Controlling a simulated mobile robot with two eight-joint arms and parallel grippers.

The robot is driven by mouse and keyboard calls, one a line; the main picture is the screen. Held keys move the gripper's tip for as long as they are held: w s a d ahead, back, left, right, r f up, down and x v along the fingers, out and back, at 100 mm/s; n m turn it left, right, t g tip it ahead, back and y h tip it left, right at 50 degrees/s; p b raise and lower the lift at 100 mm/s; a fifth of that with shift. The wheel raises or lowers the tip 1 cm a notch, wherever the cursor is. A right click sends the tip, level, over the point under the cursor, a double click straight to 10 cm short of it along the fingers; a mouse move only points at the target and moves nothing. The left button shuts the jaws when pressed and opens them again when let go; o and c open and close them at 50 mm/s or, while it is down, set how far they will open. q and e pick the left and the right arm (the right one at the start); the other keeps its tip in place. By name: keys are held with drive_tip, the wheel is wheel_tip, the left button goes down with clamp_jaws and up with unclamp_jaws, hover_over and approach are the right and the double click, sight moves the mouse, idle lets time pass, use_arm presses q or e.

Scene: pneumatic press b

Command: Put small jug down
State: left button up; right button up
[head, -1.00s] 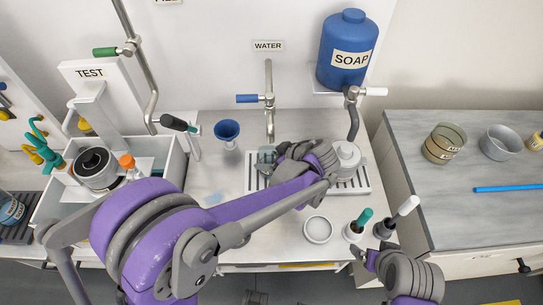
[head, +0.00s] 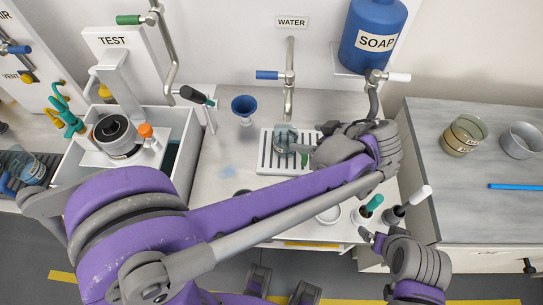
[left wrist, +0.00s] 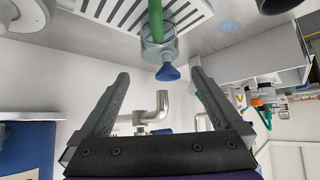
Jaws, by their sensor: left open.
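The small jug (head: 285,141) is clear glass with a green handle. It stands on the slotted drain grid (head: 266,163) below the water tap in the head view. My left gripper (head: 313,141) is just right of the jug, open and empty. In the left wrist view the jug (left wrist: 157,52) is beyond the tips of the two spread fingers (left wrist: 160,85), apart from them. My right gripper (head: 371,238) is low at the right, by the front edge of the counter; its finger gap is too small to read.
A water tap (head: 289,80) stands behind the jug, and a blue funnel (head: 244,107) is to its left. A blue soap tank (head: 373,32) hangs above right. Brushes with white (head: 422,193) and teal (head: 374,202) handles stand at the front right. My left arm covers the front counter.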

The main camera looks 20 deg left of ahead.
use_arm(q)
drive_tip(key=shift+s+a+f, duration=0.1)
drive_tip(key=shift+s+a, duration=0.1)
drive_tip(key=shift+a, duration=0.2)
drive_tip(key=s+a+f+m+h, duration=0.3)
drive_tip(key=s+a+m+h, duration=0.1)
drive_tip(key=s, duration=0.4)
drive_tip(key=s+a+f+m+h, duration=0.3)
drive_tip(key=s+a+m, duration=0.4)
drive_tip(key=s+m, duration=0.1)
drive_tip(key=shift+s+a+f+t+h, duration=0.2)
drive_tip(key=shift+s+a+t+h, duration=0.1)
drive_tip(key=shift+s+h, duration=0.1)
drive_tip(key=r+p, duration=0.2)
drive_tip(key=shift+w+r, duration=0.35)
